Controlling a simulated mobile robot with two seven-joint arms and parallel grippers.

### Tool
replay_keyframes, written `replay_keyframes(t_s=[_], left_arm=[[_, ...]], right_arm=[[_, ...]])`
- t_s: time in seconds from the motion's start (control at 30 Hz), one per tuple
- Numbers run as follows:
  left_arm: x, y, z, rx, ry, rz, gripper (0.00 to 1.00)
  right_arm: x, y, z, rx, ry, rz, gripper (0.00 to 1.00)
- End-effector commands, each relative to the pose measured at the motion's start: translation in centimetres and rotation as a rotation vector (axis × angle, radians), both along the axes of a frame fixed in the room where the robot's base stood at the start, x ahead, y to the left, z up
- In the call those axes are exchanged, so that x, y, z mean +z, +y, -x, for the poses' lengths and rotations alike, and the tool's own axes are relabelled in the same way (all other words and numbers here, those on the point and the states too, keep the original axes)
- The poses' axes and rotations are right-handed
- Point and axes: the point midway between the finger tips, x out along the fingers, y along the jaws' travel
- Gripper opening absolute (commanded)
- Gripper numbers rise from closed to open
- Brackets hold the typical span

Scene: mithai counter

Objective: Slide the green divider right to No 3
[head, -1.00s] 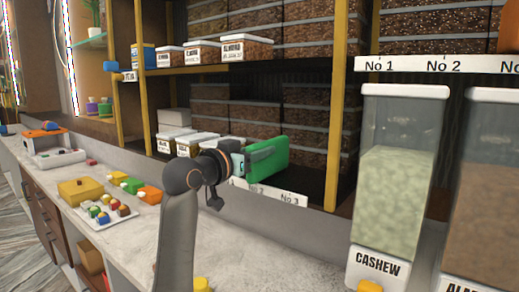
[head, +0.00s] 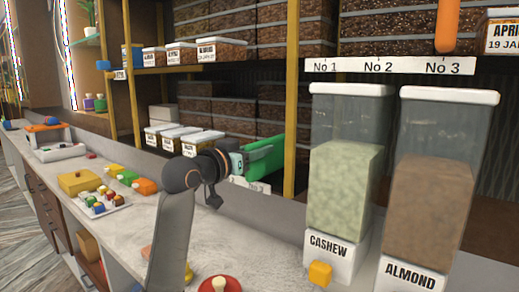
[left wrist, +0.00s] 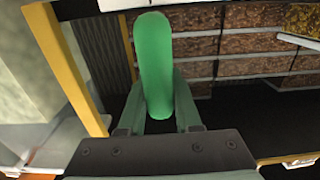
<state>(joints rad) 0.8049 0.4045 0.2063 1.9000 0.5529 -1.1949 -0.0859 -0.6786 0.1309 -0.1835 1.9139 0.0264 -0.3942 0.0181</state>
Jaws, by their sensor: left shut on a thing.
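The green divider (head: 266,156) stands on the lower shelf, close to the yellow post at its right. My left gripper (head: 240,162) is shut on its near end. In the left wrist view the green divider (left wrist: 153,65) rises between the two fingers of the left gripper (left wrist: 157,112). A white label strip (head: 250,185) runs along the shelf edge below; its No 3 mark is just under the divider, and the other marks are hidden behind my gripper. My right gripper is not in view.
A yellow post (head: 291,110) bounds the bay on the right; it also shows in the left wrist view (left wrist: 68,70). Cashew (head: 345,170) and almond (head: 440,180) dispensers stand right of it. An upper strip (head: 390,66) also reads No 1 to No 3, with an orange divider (head: 447,25) above No 3.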

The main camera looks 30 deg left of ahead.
Motion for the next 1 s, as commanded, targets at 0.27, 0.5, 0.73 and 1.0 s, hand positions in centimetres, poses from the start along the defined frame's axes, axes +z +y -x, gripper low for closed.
replay_keyframes(t_s=[0.27, 0.5, 0.73, 1.0], left_arm=[[-0.19, -0.26, -0.04, -0.005, 0.003, 0.000, 0.00], [-0.24, -0.37, -0.05, -0.007, 0.004, 0.001, 0.00], [-0.18, -0.28, -0.04, -0.006, 0.003, 0.001, 0.58], [-0.08, -0.13, 0.01, -0.002, 0.000, 0.000, 0.62]], right_arm=[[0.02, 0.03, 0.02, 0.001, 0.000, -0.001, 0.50], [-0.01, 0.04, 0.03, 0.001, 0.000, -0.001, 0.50], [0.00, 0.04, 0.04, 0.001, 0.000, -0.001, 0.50], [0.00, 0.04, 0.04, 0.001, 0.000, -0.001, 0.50]])
